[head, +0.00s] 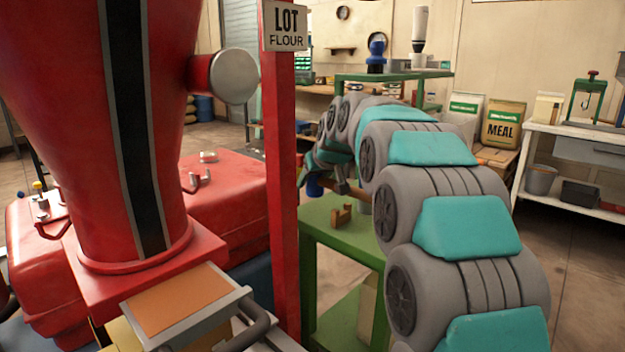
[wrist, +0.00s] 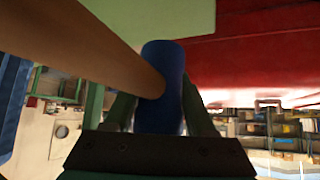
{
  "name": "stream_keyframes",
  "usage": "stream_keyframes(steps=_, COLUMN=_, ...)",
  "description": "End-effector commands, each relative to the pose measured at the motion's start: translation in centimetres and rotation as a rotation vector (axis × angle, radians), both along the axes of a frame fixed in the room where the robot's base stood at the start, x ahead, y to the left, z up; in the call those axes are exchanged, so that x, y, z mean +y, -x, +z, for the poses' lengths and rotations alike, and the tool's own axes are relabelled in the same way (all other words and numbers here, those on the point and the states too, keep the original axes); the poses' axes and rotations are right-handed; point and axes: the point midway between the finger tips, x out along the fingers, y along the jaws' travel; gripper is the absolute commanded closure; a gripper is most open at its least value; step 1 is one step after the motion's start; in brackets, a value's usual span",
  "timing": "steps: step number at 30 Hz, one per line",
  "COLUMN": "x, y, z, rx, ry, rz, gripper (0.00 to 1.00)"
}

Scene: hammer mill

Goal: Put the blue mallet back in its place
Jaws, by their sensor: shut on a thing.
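The blue mallet has a blue cylindrical head (wrist: 163,75) and a tan wooden handle (wrist: 88,38), which runs to the upper left in the wrist view. My gripper (wrist: 160,108) is shut on the blue head, with one finger on each side of it. In the head view the blue head (head: 315,187) shows small beside the red post, above the green table (head: 330,240). My gripper there is mostly hidden by my own arm. A small notched wooden holder (head: 341,215) stands on the green table, below and to the right of the mallet head.
The red post (head: 281,180) with a sign stands close left of the mallet. The red mill (head: 130,130) and its red housing (head: 225,195) fill the left. A second green stand (head: 390,77) holds a blue device behind. A white workbench (head: 585,140) is at right.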

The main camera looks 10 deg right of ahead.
Motion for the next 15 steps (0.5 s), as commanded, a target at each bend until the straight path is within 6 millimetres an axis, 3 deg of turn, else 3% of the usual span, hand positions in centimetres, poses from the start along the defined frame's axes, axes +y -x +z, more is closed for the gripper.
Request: stream_keyframes(steps=15, x=0.0, y=0.0, z=-1.4, rx=-0.002, ry=0.0, rz=0.0, gripper=1.0)
